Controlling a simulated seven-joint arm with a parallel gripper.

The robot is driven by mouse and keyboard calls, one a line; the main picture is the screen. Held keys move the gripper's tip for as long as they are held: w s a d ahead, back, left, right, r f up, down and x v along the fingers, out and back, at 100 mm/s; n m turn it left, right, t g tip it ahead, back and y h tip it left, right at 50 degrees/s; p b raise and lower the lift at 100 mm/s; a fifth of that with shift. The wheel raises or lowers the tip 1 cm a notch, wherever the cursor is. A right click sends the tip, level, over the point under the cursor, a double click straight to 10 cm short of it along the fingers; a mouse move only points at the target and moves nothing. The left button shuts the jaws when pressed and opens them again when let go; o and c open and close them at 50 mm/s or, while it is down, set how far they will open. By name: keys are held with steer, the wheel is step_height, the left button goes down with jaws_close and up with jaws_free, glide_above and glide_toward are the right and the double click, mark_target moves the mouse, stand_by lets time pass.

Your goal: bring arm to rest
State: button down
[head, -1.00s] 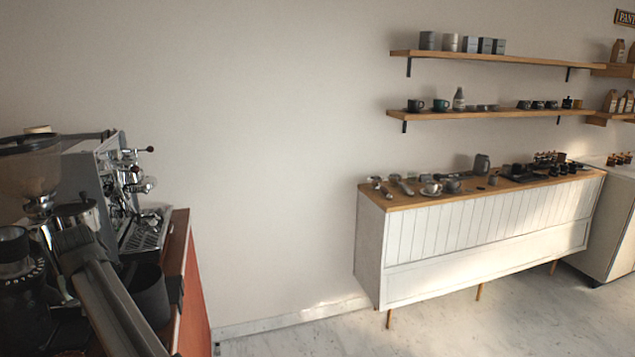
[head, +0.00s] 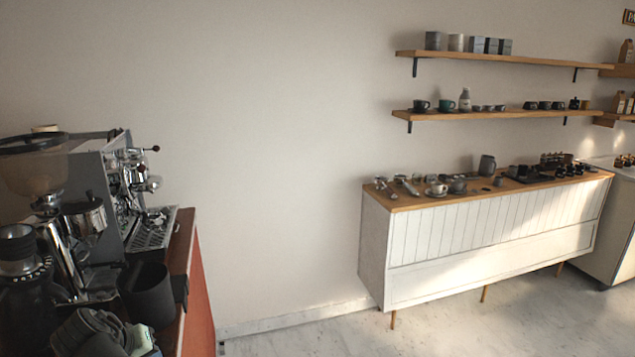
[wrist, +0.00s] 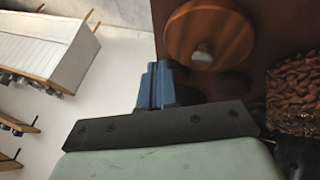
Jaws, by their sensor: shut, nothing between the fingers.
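My gripper (wrist: 156,85) shows in the wrist view as two blue fingers closed together with nothing between them, ahead of a dark bracket and a pale green body. In the head view part of my arm shows at the bottom left, low beside the coffee cart (head: 199,300); the fingertips cannot be made out there. In the wrist view the fingers are close beside the brown cart surface, with the floor beyond to the left.
The espresso machine (head: 150,232), grinder (head: 40,165) and a dark cup-like container (head: 150,293) crowd the cart. The wrist view shows a round wooden piece (wrist: 200,25) and coffee beans (wrist: 297,92). A white counter (head: 480,240) stands across clear floor.

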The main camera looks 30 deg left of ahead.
steer(key=w+d+f+m+h, duration=0.1)
steer(key=w+d+f+h, duration=0.1)
steer(key=w+d+f, duration=0.9)
steer(key=w+d+f+m+g+h, duration=0.25)
steer(key=w+d+f, duration=0.35)
steer(key=d+f, duration=0.65)
steer(key=w+d+f+m+g+h, duration=0.1)
steer(key=w+d+f+g, duration=0.35)
steer(key=d+f, duration=0.8)
steer(key=s+d+f+m+g, duration=0.1)
steer(key=s+d+f+m, duration=0.15)
steer(key=d+f, duration=0.65)
steer(key=s+d+f+m+g, duration=0.1)
steer(key=s+d+f, duration=0.2)
steer(key=d, duration=1.3)
steer(key=s+d+f+m+g+y, duration=0.1)
steer(key=s+d+f+g+y, duration=0.1)
steer(key=s+d, duration=0.3)
steer(key=s+d+f+m+g+y, duration=0.1)
steer(key=s+d+f, duration=0.3)
steer(key=s, duration=0.7)
steer(key=shift+s+d+m+g+y, duration=0.4)
steer(key=shift+d+m+g, duration=0.25)
steer(key=shift+d, duration=0.6)
